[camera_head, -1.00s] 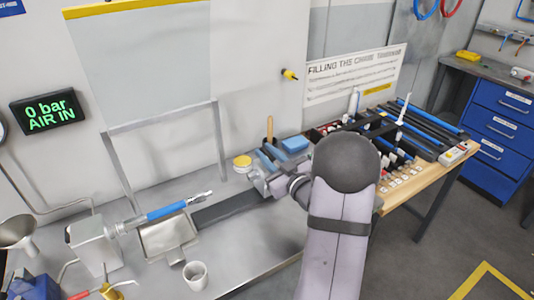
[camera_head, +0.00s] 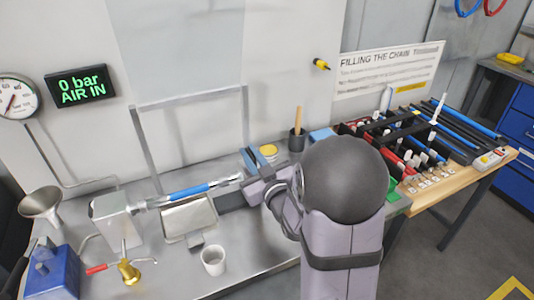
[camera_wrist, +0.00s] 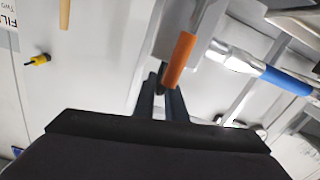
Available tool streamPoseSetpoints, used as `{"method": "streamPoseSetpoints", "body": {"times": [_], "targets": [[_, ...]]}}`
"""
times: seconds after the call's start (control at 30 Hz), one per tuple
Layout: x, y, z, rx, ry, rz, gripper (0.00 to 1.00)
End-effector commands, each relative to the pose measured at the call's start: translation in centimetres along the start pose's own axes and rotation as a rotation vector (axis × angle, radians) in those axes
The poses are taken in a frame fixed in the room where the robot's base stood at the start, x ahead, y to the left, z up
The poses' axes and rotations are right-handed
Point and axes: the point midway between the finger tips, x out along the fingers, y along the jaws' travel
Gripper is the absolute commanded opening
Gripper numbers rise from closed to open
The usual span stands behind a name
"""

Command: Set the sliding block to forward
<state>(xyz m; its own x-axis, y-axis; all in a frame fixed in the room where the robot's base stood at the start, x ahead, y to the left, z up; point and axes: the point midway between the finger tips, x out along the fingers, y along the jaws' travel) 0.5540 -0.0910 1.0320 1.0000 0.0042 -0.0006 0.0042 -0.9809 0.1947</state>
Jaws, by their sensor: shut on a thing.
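The sliding block shows in the wrist view as a light grey body (camera_wrist: 203,28) with an orange handle (camera_wrist: 180,58). My gripper (camera_wrist: 162,85) has its dark fingers closed at the lower end of this handle. In the head view my arm hides the fingers and most of the block. My wrist there is over the dark rail (camera_head: 232,199), close to the right end of the blue-banded cylinder (camera_head: 188,191). The cylinder also shows in the wrist view (camera_wrist: 287,81).
A metal tray (camera_head: 188,218) and a white cup (camera_head: 213,261) stand left of my arm. A pot with a wooden handle (camera_head: 297,139) and a yellow-lidded jar (camera_head: 268,151) are behind it. A wooden bench (camera_head: 450,185) with parts is at right.

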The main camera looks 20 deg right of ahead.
Motion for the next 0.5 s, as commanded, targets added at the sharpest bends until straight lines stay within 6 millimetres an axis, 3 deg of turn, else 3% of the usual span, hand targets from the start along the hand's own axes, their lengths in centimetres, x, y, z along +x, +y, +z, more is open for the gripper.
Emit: {"method": "streamPoseSetpoints", "body": {"times": [0.37, 0.4, 0.43, 0.5], "targets": [[0.01, -0.56, -0.33, -0.005, 0.006, -0.004, 0.0], [0.01, -0.55, -0.32, -0.004, 0.006, -0.004, 0.21], [0.01, -0.55, -0.31, -0.004, 0.005, -0.004, 0.28], [0.0, -0.53, -0.28, -0.003, 0.005, -0.003, 0.28]]}}
